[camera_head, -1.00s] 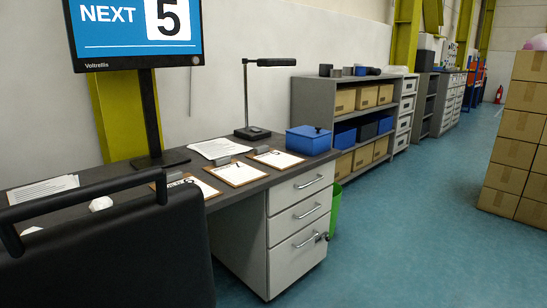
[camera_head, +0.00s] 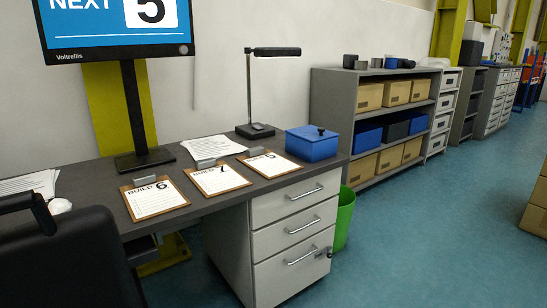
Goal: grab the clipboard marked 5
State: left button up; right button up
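Three clipboards lie in a row on the dark desk top. The left clipboard (camera_head: 156,199) reads BUILD 6 and the middle clipboard (camera_head: 218,178) reads BUILD 7. The right clipboard (camera_head: 270,163) also has a BUILD heading, but its digit is too small to read surely; it may be a 5. A monitor (camera_head: 115,27) above the desk shows NEXT 5. Neither of my grippers is in view.
A blue box (camera_head: 312,143) and a black desk lamp (camera_head: 255,130) stand behind the right clipboard. A black chair (camera_head: 65,262) blocks the desk's left front. Drawers (camera_head: 295,235) and a green bin (camera_head: 345,217) stand at the right. Blue floor (camera_head: 430,240) is clear.

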aim_at(270, 165)
jog(key=i+l, duration=0.2)
jog(key=l, duration=0.15)
jog(key=i+l+u, duration=0.1)
jog(key=l, duration=0.25)
jog(key=i+l+u, duration=0.1)
jog(key=i+l, duration=0.15)
jog(key=l, duration=0.15)
